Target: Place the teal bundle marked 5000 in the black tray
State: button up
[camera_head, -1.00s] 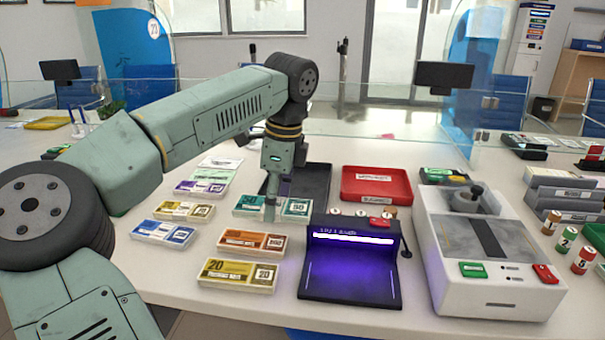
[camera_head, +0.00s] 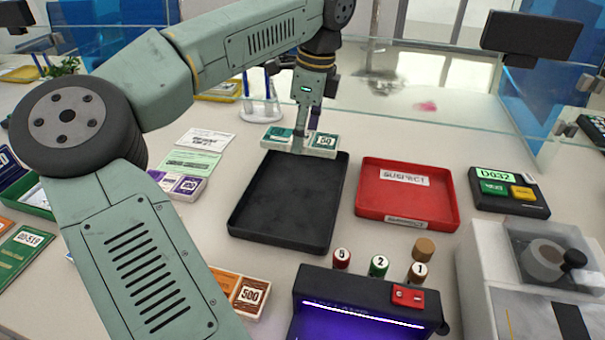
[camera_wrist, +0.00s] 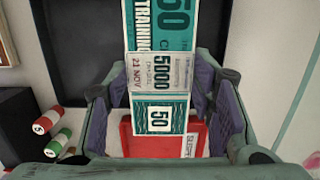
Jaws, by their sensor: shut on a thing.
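The teal bundle marked 5000 (camera_head: 277,137) is held crosswise between the fingers of my gripper (camera_head: 308,128). In the wrist view the bundle (camera_wrist: 158,75) shows its 5000 band, between both fingers. The black tray (camera_head: 240,230) is empty on the counter, left of the red tray. In the head view the bundle overlaps the tray's far edge. Its height above the counter is hard to tell.
A red tray (camera_head: 408,196) marked SUSPECT is right of the black tray. A lamp-lit black device (camera_head: 368,290) and several coin rolls (camera_head: 378,265) stand in front. A purple bundle (camera_head: 184,187) lies left. A glass screen (camera_head: 420,95) stands behind.

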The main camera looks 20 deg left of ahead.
aim_at(308, 139)
jog(key=f, duration=0.4)
jog(key=shift+s+f+p, duration=0.2)
jog(key=shift+f+p, duration=0.1)
jog(key=shift+p, duration=0.05)
notch_tip(308, 139, down, 4)
jog(key=shift+f+p, duration=0.2)
jog(key=shift+p, duration=0.15)
jog(key=shift+f+b, duration=0.35)
jog(key=shift+f, duration=0.05)
jog(key=o, duration=1.3)
jog(key=shift+r, duration=0.1)
jog(key=r, duration=0.4)
jog(key=d+r, duration=0.1)
jog(key=r, duration=0.7)
jog(key=shift+d+r+b, duration=0.15)
jog(key=shift+d+b, duration=0.15)
jog(key=shift+d, duration=0.1)
